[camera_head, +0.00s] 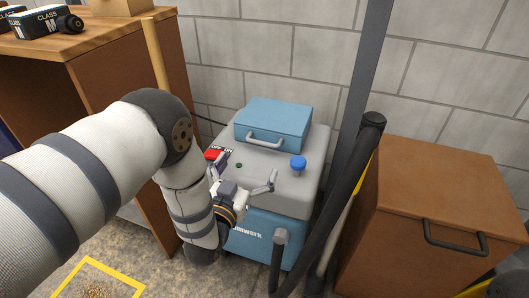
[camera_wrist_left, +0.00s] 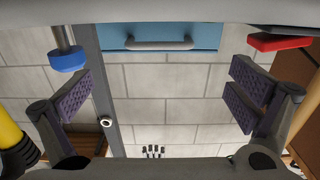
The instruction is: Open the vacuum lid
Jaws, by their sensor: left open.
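The vacuum (camera_head: 312,187) has a grey top and a blue lower body. A blue lid block (camera_head: 275,118) with a light grey handle (camera_head: 265,141) sits at the back of its top. In the left wrist view, the blue block (camera_wrist_left: 206,37) and handle (camera_wrist_left: 159,44) are at the upper middle. My left gripper (camera_head: 243,175) is open and empty, over the front of the vacuum's top, apart from the handle. Its two padded fingers are spread wide in the left wrist view (camera_wrist_left: 163,97). My right gripper is not in view.
A blue knob (camera_head: 298,163) stands right of my gripper, and a red switch (camera_head: 213,155) is at its left. A black hose (camera_head: 347,190) and grey post (camera_head: 362,85) stand right of the vacuum, before a brown cabinet (camera_head: 440,185). A wooden bench (camera_head: 110,50) is at left.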

